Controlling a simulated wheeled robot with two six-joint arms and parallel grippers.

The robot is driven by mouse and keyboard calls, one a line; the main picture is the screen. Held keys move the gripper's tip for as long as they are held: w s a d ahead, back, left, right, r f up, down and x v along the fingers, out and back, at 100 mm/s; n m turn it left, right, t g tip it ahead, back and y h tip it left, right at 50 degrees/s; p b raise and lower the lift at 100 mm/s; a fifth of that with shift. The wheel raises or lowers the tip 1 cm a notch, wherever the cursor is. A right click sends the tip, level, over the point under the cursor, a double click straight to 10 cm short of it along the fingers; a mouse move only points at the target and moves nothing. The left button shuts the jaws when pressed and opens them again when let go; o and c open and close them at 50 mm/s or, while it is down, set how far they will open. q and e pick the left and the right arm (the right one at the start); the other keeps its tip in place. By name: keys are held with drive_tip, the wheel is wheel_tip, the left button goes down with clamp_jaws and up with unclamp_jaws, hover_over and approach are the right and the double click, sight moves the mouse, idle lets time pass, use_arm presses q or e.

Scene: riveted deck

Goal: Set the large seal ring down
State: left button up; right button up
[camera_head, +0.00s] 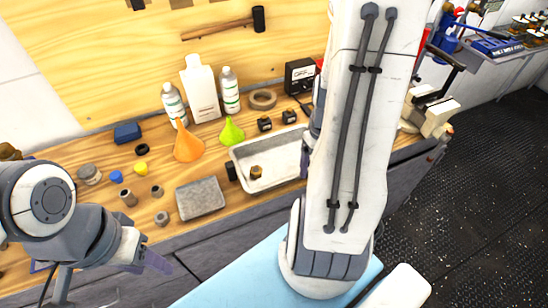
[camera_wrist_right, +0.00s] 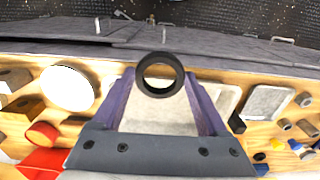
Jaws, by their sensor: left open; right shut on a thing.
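The large seal ring (camera_wrist_right: 141,76) is a thick black ring. In the right wrist view it sits between the tips of my right gripper (camera_wrist_right: 160,80), whose purple fingers are shut on it, with its hole facing the camera. In the head view my right arm hides the ring; only a bit of a purple finger shows beside the metal tray. My left gripper (camera_head: 155,262) is at the lower left of the head view, open and empty, in front of the bench edge. A smaller black ring (camera_head: 142,149) lies on the bench.
Clear wood shows along parts of the front edge.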

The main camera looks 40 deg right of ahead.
drive_tip(key=p, duration=0.2)
hover_over(283, 172)
wheel_tip(283, 172, down, 7)
drive_tip(key=shift+r, duration=0.1)
wheel_tip(283, 172, down, 4)
drive_tip(key=shift+r+p, duration=0.1)
drive_tip(key=shift+p, duration=0.3)
drive_tip(key=shift+f, duration=0.2)
drive_tip(key=shift+f, duration=0.15)
drive_tip(key=o, duration=1.2)
